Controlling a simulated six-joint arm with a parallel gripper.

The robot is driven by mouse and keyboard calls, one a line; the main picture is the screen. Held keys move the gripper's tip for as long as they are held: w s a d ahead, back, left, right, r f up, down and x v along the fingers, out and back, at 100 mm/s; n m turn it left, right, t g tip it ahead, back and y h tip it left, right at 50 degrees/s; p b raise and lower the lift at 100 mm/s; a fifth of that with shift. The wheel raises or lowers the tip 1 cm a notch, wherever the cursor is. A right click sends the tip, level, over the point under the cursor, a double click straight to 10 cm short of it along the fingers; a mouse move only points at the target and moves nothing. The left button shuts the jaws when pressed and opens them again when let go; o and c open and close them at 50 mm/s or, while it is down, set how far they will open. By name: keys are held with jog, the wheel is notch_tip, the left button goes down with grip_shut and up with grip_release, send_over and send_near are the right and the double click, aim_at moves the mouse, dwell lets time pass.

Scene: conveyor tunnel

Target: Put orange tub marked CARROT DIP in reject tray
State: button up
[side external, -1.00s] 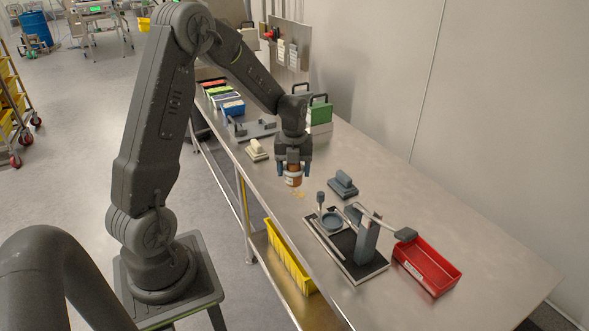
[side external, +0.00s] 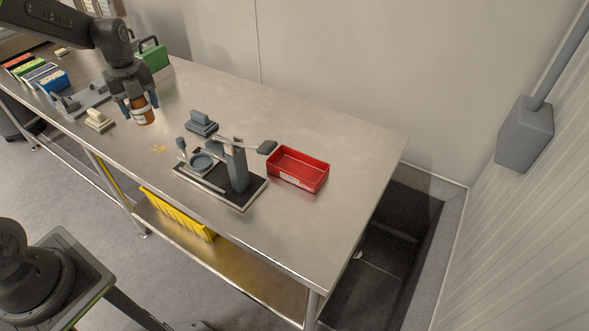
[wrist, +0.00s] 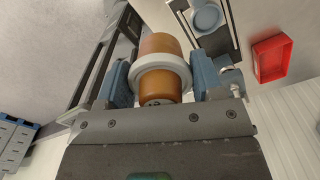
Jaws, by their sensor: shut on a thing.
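My gripper (side external: 139,106) is shut on an orange tub (side external: 143,116) with a pale band. It holds the tub above the steel table, left of the black-based stand. In the wrist view the tub (wrist: 160,50) sits between the blue fingers of my gripper (wrist: 163,82), with a white ring around it. Its marking cannot be read. The red tray (side external: 299,169) stands to the right on the table, with a small white label on its front and nothing visible inside. The tray also shows at the right of the wrist view (wrist: 272,60).
A stand with a round dish and arm (side external: 236,170) is between my gripper and the red tray. A grey block with a handle (side external: 201,122) lies behind it. A cream block (side external: 99,121) and a green case (side external: 152,58) are nearby. The table's right end (side external: 355,165) is clear.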

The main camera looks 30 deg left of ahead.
jog(key=w+d+n, duration=0.8)
jog(key=w+n, duration=0.1)
jog(key=n, duration=1.2)
send_over(297, 172)
jog(key=f, duration=1.3)
jog(key=shift+s+a, duration=0.15)
jog(key=shift+a, duration=0.2)
jog(key=shift+d+f, duration=0.35)
jog(key=shift+d, duration=0.05)
jog(key=shift+f, duration=1.95)
jog(key=shift+f, duration=0.1)
jog(key=o, duration=1.3)
